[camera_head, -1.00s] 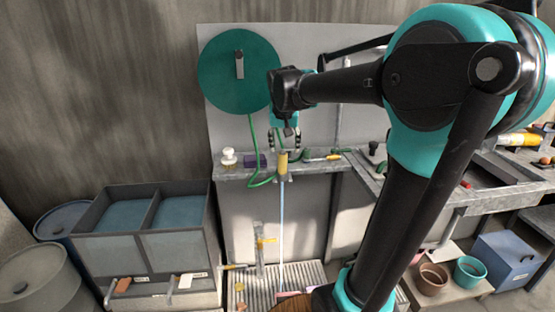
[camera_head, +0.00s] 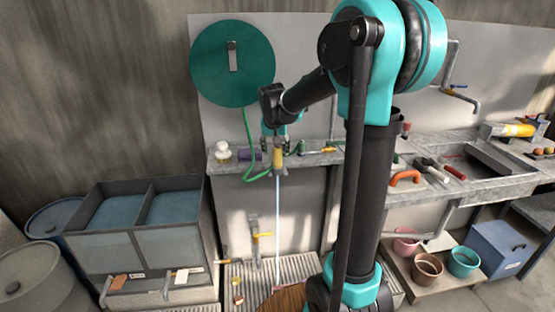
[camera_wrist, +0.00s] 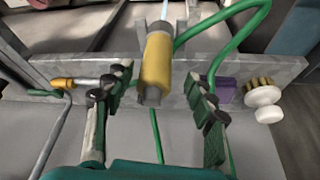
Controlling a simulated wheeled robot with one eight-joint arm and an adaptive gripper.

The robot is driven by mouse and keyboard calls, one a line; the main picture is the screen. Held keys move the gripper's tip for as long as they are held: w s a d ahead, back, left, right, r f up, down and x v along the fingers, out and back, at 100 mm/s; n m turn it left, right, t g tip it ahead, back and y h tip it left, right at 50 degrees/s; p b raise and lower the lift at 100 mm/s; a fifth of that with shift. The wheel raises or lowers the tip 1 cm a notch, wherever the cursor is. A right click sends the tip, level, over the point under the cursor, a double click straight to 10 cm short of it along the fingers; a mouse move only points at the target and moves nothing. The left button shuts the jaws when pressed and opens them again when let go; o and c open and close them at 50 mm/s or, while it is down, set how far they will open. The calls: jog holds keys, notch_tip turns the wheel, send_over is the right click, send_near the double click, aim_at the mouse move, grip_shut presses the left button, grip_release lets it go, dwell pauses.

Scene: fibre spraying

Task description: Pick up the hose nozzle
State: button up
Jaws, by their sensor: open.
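The hose nozzle (camera_wrist: 156,62) is a yellow cylinder sitting in a grey bracket at the edge of the shelf, with a thin pale blue jet leaving its tip. In the head view the nozzle (camera_head: 278,159) shows just below my gripper (camera_head: 279,143), with the jet running down to the floor grate. In the wrist view my gripper (camera_wrist: 158,84) is open, its green-padded fingers on either side of the nozzle, with a visible gap on both sides. The green hose (camera_wrist: 236,44) loops beside the nozzle; in the head view it hangs from the round green reel (camera_head: 232,90).
The shelf (camera_wrist: 285,68) also holds a purple block (camera_wrist: 225,89), a white knobbed brush (camera_wrist: 264,98) and a yellow-handled tool (camera_wrist: 62,82). In the head view, a two-part water tank (camera_head: 135,250) stands left and a sink counter (camera_head: 440,190) right.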

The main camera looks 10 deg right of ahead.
aim_at(278, 158)
jog(key=shift+d+x, duration=0.15)
jog(key=shift+x, duration=1.15)
jog(key=shift+d+x, duration=0.15)
jog(key=shift+x, duration=1.2)
jog(key=shift+s, duration=0.1)
jog(key=shift+c, duration=0.5)
grip_shut()
